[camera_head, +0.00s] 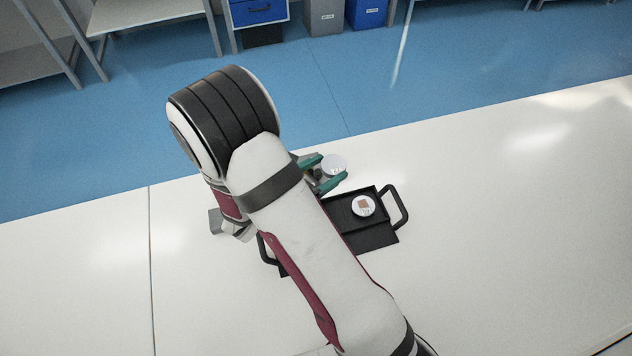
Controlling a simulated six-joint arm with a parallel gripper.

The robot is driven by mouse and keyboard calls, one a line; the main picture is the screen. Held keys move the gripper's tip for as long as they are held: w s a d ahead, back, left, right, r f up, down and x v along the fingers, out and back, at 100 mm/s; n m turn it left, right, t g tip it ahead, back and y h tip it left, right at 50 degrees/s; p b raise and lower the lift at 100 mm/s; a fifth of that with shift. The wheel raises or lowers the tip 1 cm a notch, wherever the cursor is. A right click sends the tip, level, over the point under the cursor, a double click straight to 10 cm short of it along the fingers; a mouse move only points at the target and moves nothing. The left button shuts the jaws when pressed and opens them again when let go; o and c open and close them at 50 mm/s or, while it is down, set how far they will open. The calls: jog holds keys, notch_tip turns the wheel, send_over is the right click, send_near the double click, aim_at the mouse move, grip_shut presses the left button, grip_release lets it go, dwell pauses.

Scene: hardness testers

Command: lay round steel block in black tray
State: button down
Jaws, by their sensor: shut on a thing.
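My gripper (331,174) has teal fingers and is shut on a round, shiny steel block (334,163). It holds the block just beyond the far edge of the black tray, as seen in the picture; its exact height cannot be told. The black tray (383,238) lies on the white table with a handle at each end. My arm covers its left and middle part. A second round, silvery piece (358,212) with a brownish square on top lies in the right part of the tray.
The white table (500,220) is clear to the right of the tray. The table's far edge runs behind my gripper, with blue floor beyond. Blue and grey bins (325,18) and shelving stand far off on the floor.

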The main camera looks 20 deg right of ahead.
jog(key=s+a+f+n+t, duration=0.1)
jog(key=s, duration=0.1)
jog(key=s+f+n+t+y, duration=0.1)
jog(key=s+f, duration=0.1)
jog(key=s+a+f+n+y, duration=0.1)
jog(key=s, duration=0.1)
jog(key=shift+s+a+f+t, duration=0.25)
jog(key=shift+s+a+t, duration=0.05)
jog(key=shift+s+t, duration=0.1)
jog(key=shift+y, duration=0.3)
jog(key=f, duration=0.5)
jog(key=shift+s, duration=0.25)
jog(key=shift+f, duration=0.1)
jog(key=shift+c, duration=1.5)
grip_release()
